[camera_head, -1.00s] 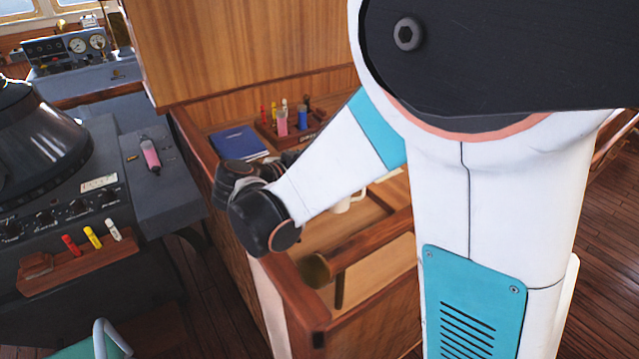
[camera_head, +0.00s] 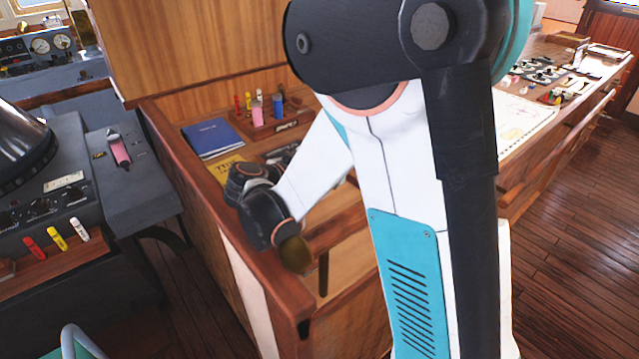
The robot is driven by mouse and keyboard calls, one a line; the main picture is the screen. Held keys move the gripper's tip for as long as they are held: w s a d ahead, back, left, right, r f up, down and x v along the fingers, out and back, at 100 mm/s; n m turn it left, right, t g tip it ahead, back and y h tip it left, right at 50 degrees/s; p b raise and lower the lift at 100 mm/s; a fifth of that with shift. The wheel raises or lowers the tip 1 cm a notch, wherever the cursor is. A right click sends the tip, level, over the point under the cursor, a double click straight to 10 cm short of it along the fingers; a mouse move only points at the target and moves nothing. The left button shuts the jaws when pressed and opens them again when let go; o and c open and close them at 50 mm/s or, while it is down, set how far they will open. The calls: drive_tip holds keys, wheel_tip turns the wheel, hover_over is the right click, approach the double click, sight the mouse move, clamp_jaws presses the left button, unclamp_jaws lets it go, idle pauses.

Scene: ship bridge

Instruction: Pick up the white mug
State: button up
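The white mug cannot be made out now; my arm covers much of the wooden desk (camera_head: 170,125) where a white cup shape showed earlier. My white, teal and black arm crosses the middle of the head view and bends at a dark joint above the desk's left edge. I cannot make out my gripper's fingers or whether they hold anything; the end of the arm is hidden behind its own links.
A blue book (camera_head: 212,138) and a yellow booklet (camera_head: 228,168) lie on the desk. A wooden pen holder (camera_head: 285,125) stands at its back. A grey console (camera_head: 150,190) is at left. A chart table (camera_head: 530,125) is at right. Open floor lies at lower right.

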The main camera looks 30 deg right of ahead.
drive_tip(key=shift+c, duration=0.2)
drive_tip(key=c, duration=1.3)
